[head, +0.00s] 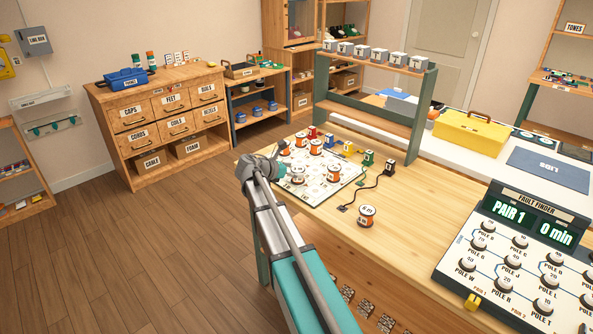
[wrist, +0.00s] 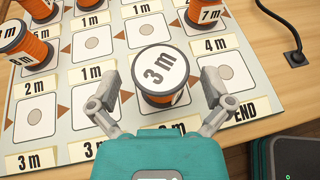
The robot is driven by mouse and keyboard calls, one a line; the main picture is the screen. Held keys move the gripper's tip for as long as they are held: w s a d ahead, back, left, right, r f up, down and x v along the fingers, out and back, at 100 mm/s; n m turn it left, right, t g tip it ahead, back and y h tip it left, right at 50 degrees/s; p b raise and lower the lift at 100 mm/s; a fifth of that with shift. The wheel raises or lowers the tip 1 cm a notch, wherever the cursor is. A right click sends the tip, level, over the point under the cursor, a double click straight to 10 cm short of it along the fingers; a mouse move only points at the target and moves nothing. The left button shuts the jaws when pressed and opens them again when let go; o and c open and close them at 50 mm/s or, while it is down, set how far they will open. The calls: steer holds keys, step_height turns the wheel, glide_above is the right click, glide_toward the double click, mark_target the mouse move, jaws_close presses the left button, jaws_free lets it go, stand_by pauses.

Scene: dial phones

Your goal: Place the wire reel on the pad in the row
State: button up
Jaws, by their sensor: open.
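An orange wire reel (wrist: 160,76) with a white top marked 3 m stands between my gripper's (wrist: 160,88) two spread fingers in the wrist view. The fingers are open, one on each side of it; I cannot tell whether either touches it. The white board (wrist: 110,90) below has a grid of pads with round spots, arrows and metre labels. An empty pad (wrist: 208,72) lies right of the reel, and another (wrist: 35,115) at lower left. What is under the reel is hidden. In the head view my gripper (head: 276,168) is low over the board's near left side.
Other reels stand on the board at upper left (wrist: 20,45) and top right (wrist: 208,14). A fault finder console (head: 520,255) is at right.

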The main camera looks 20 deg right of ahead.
steer(key=p+v, duration=0.3)
steer(key=v, duration=0.8)
steer(key=shift+p, duration=0.4)
steer(key=s+a+f+m+y, duration=0.3)
steer(key=s+m, duration=0.3)
steer(key=s, duration=0.2)
steer(key=s+a+f+m+g+y, duration=0.1)
steer(key=s+a+f+m+y, duration=0.3)
steer(key=s+a+m+y, duration=0.1)
steer(key=s+a+f+m+y, duration=0.4)
steer(key=s+m, duration=0.4)
steer(key=s, duration=0.3)
steer(key=shift+s+f+m+g+y, duration=0.15)
steer(key=shift+f+m+g+y, duration=0.2)
steer(key=shift+y, duration=0.35)
steer(key=shift+r, duration=0.1)
step_height(320, 180, up, 13)
steer(key=p, duration=1.2)
steer(key=shift+p, duration=0.4)
